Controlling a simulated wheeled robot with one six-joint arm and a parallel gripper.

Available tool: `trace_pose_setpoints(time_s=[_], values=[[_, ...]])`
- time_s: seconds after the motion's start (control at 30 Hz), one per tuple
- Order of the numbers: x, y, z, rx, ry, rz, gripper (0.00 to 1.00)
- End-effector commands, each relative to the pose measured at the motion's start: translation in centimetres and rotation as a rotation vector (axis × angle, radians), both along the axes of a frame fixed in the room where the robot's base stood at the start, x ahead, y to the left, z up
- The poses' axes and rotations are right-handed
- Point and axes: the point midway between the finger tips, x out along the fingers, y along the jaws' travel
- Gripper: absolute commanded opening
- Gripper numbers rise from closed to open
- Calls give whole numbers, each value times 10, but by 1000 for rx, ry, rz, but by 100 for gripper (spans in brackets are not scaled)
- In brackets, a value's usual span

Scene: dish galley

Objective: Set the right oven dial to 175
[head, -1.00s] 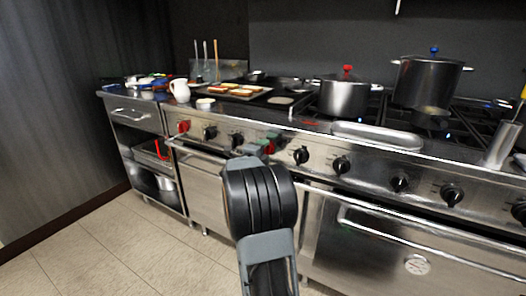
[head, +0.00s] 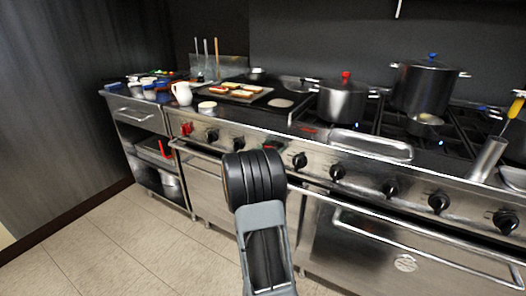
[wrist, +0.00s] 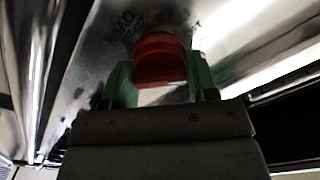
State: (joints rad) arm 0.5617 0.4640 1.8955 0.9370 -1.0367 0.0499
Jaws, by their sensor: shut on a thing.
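In the wrist view a red dial (wrist: 160,60) sits on the shiny steel panel. My gripper (wrist: 160,78) has one green finger on each side of the dial and is shut on it. Some dark lettering shows on the panel around the dial, but I cannot read the setting. In the head view my arm covers most of the gripper and the held dial. Another red dial (head: 186,129) is at the left end of the same front panel.
Several black knobs (head: 337,172) line the panel on both sides. An oven door handle (head: 430,242) juts out below, at right. Pots, including one with a red knob (head: 343,99), stand on the stove. The tiled floor (head: 120,245) at left is clear.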

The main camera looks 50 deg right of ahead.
Motion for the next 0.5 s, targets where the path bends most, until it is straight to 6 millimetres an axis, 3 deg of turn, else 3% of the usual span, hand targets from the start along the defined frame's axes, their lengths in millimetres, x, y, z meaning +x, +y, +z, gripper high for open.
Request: trace_pose_setpoints(time_s=[0.03, 0.5], values=[[-1, -2, 7, -16, 40, -4, 30], [-1, -3, 8, -122, 471, -7, 30]])
